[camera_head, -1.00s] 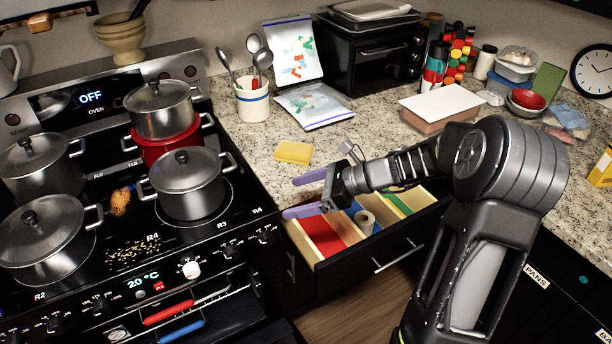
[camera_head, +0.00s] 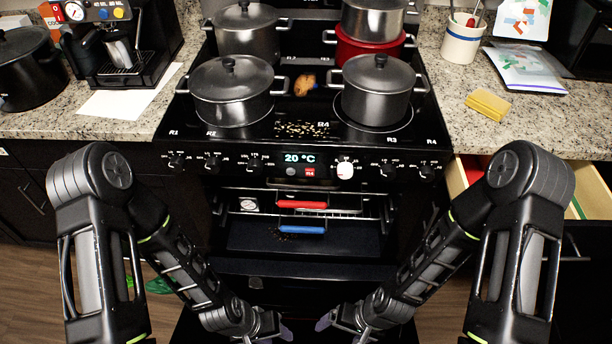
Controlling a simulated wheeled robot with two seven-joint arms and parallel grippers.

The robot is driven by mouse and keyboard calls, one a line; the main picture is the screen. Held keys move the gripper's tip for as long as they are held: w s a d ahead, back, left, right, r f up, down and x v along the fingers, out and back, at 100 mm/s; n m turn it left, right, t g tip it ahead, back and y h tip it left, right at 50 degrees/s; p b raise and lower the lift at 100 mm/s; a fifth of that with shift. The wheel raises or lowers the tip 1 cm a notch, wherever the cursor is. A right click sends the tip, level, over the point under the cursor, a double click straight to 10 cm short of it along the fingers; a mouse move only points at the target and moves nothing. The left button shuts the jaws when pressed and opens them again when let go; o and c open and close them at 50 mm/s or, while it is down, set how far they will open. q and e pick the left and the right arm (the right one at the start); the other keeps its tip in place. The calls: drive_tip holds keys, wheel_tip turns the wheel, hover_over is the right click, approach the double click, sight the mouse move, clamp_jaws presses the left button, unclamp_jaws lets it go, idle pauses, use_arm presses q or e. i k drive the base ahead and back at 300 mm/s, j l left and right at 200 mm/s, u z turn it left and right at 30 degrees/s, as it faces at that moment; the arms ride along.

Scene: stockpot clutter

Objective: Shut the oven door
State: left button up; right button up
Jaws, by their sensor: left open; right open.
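The oven (camera_head: 305,165) stands in the middle, its display reading 20 °C. Its front is open, showing the cavity with a rack with a red handle (camera_head: 302,204) and one with a blue handle (camera_head: 302,230). The dark oven door (camera_head: 302,292) appears lowered below the cavity; its outer edge is hard to make out. My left gripper (camera_head: 284,331) is open and empty at the bottom of the view, left of centre. My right gripper (camera_head: 324,324) is open and empty just right of it. Whether either touches the door is unclear.
Several lidded pots, including this one (camera_head: 377,88), stand on the cooktop. An open drawer (camera_head: 463,178) is right of the oven, partly behind my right arm. A coffee machine (camera_head: 125,40) stands on the left counter. A green item (camera_head: 158,285) lies on the floor at left.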

sight(303, 292)
drive_tip(key=k+l+u, duration=0.4)
drive_tip(key=k+l, duration=0.55)
drive_tip(key=l, duration=0.15)
